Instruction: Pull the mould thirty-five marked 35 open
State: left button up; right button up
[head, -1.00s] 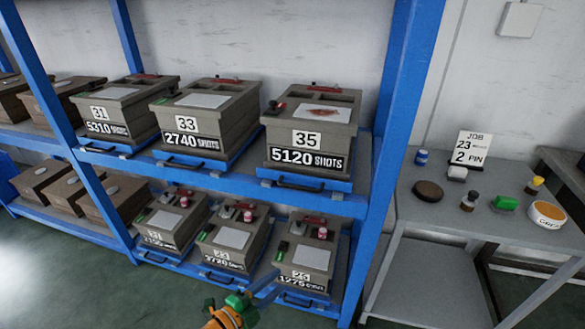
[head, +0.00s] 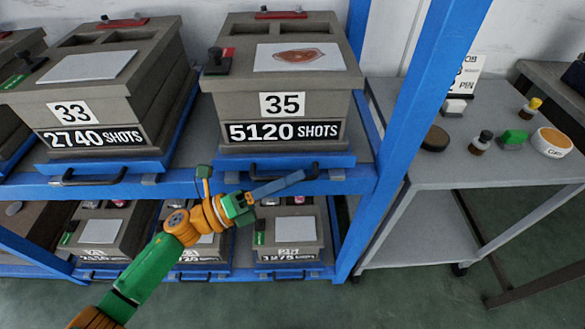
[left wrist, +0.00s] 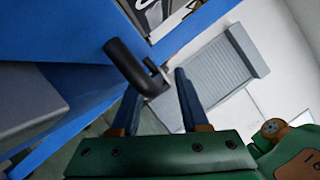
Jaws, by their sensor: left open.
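Mould 35 (head: 285,130) is a grey-brown box on the upper shelf, with a white "35" label and a "5120 SHOTS" plate. It sits on a blue sliding tray (head: 225,163) with a black bar handle (head: 282,168) at its front. The handle shows large in the left wrist view (left wrist: 128,62). My left gripper (head: 298,180) is open and empty, its fingers just below and in front of the handle, pointing toward its right end. In the left wrist view the fingers (left wrist: 162,82) reach toward the handle's bent end; I cannot tell whether they touch it. My right gripper is out of view.
Mould 33 (head: 105,100) stands to the left on its own tray. Smaller moulds (head: 291,232) fill the lower shelf. A blue rack post (head: 425,110) rises right of mould 35. A grey table (head: 480,165) with small items and a job card stands beyond it.

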pick_arm(q)
jog(key=shift+w+d+r, duration=0.1)
jog(key=shift+w+d, duration=0.25)
jog(key=shift+d, duration=0.2)
grip_shut()
dwell(1.0)
